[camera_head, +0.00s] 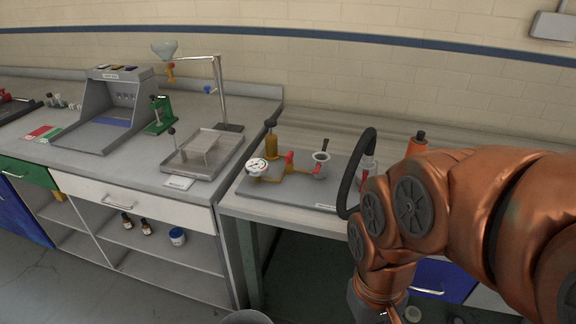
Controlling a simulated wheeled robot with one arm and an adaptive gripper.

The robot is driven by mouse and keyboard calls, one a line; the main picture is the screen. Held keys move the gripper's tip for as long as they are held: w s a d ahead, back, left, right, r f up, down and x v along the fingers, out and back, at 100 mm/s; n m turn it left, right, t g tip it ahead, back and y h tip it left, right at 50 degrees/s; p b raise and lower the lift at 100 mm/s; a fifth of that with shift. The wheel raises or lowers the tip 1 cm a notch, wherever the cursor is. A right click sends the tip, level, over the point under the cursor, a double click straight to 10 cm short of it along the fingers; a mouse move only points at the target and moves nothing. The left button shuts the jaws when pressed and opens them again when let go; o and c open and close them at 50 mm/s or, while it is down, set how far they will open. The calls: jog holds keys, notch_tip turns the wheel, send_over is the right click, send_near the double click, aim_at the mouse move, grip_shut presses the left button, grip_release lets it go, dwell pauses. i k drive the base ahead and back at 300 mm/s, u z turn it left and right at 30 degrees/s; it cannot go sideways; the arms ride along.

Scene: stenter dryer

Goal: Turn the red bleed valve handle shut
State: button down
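A small red handle (289,159) sits on the brass pipework of a rig on a grey base plate (262,202), on the lower bench at centre. A white-faced gauge (257,167) is at the pipe's left end, and a brass cylinder with a dark top (271,139) stands behind. A grey cup-shaped fitting (320,165) is just right of the red handle. A second red part (368,168) shows at the right, partly behind a black hose. I cannot read the handle's exact angle.
The black hose (349,180) arches up beside my arm. An orange bottle (417,144) stands behind my arm. On the left bench are a steel tray (178,171), a green press (159,116) and a funnel stand (220,88). Open floor lies below the lower bench.

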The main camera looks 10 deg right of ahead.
aim_at(289, 157)
jog(key=k, duration=0.5)
jog(key=z, duration=0.9)
jog(key=i, duration=0.7)
jog(key=u, duration=2.4)
